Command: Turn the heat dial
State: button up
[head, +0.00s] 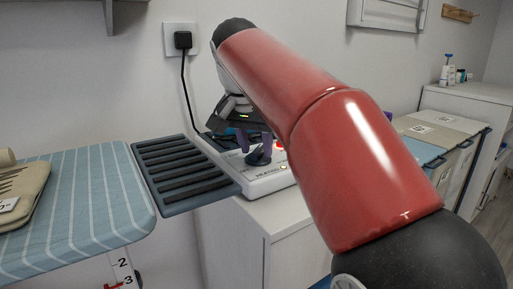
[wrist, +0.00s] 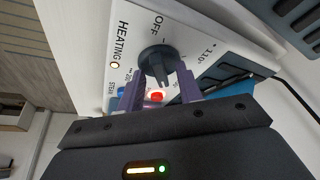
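The heat dial (wrist: 157,60) is a dark round knob with a raised grip, on a white panel marked OFF, HEATING and temperature numbers. In the head view the dial (head: 258,157) sits on the white heating unit (head: 268,182), partly hidden by my gripper. My gripper (wrist: 161,76) has two purple fingers, standing apart on either side of the dial's grip in the wrist view. Gaps show between the fingers and the grip, and I cannot tell if either touches. In the head view my gripper (head: 256,147) is just above the dial.
A red light or button (wrist: 156,97) and a small orange light (wrist: 115,66) are on the panel. A dark slatted rack (head: 183,172) and a striped ironing board (head: 75,210) stand to the left. A black cord (head: 185,90) runs to a wall socket.

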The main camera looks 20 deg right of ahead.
grip_shut()
dwell(0.5)
jog(key=m+p, duration=0.1)
jog(key=m+g+p, duration=0.1)
jog(key=m, duration=0.1)
jog(key=m+h+p, duration=0.1)
jog(key=p, duration=0.1)
jog(key=shift+w+a+r+m, duration=0.15)
jog(key=shift+w+m, duration=0.1)
jog(key=shift+m, duration=0.05)
jog(key=m+g+p, duration=0.1)
jog(key=m, duration=0.1)
jog(key=shift+w+m+h, duration=0.15)
jog(key=shift+m+h, duration=0.15)
jog(key=shift+h, duration=0.1)
jog(key=shift+w+m+g+p, duration=0.15)
jog(key=shift+m+g+p, duration=0.4)
jog(key=shift+m, duration=0.85)
jog(key=shift+f, duration=0.2)
